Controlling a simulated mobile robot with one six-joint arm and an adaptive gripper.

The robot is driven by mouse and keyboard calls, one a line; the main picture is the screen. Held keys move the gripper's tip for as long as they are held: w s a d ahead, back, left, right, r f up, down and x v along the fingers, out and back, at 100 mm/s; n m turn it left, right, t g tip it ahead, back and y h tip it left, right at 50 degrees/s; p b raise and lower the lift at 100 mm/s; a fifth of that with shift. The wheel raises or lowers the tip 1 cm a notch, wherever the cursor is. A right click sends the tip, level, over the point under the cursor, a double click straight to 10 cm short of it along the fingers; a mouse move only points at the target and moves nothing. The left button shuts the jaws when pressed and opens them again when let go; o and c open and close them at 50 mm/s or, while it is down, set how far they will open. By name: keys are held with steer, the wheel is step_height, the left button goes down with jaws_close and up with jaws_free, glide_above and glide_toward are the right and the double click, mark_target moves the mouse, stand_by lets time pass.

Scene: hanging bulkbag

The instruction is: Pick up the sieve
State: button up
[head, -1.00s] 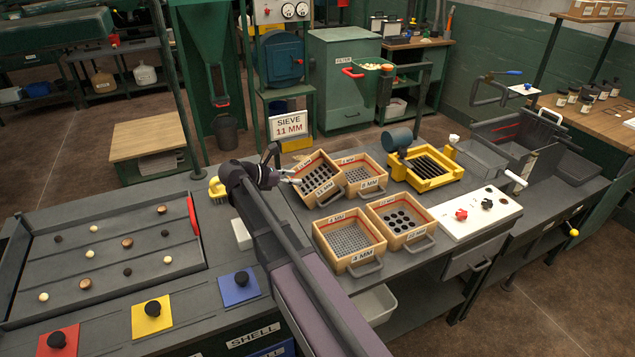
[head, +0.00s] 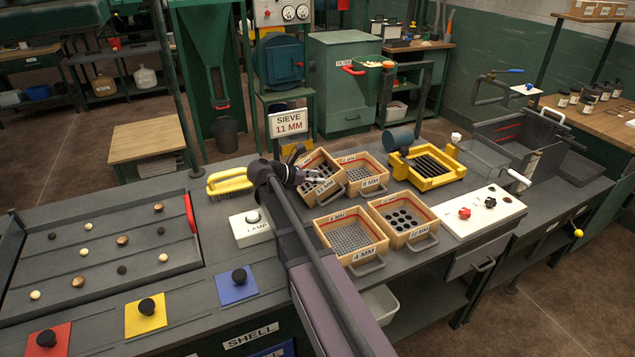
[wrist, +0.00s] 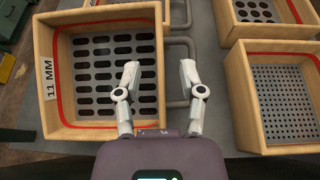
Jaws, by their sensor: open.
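The 11 MM sieve (head: 320,166) is a wooden box with a red line inside and a slotted grey plate, at the back left of the sieve group, tilted against its neighbour. It fills the left of the wrist view (wrist: 107,85), its 11 MM label on the left wall. My gripper (wrist: 161,82) is open and empty above the sieve's right wall: one finger shows over the slotted plate, the other outside the box near grey handles. In the head view my gripper (head: 314,179) hides the sieve's front left part. I cannot tell any contact.
A sign (head: 289,122) reads SIEVE 11 MM. The 8 MM sieve (head: 362,172), 4 MM sieve (head: 350,238) and round-holed sieve (head: 402,220) stand close by. A lamp box (head: 250,228) and yellow brush (head: 229,181) lie to the left. A yellow frame (head: 428,167) stands right.

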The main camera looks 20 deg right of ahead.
mark_target(328, 179)
steer(key=shift+d, duration=0.1)
steer(key=shift+f+b+x, duration=0.25)
steer(key=shift+b+x, duration=0.75)
steer(key=shift+x, duration=0.9)
steer(key=shift+d+f, duration=0.2)
steer(key=shift+d, duration=0.3)
jaws_close()
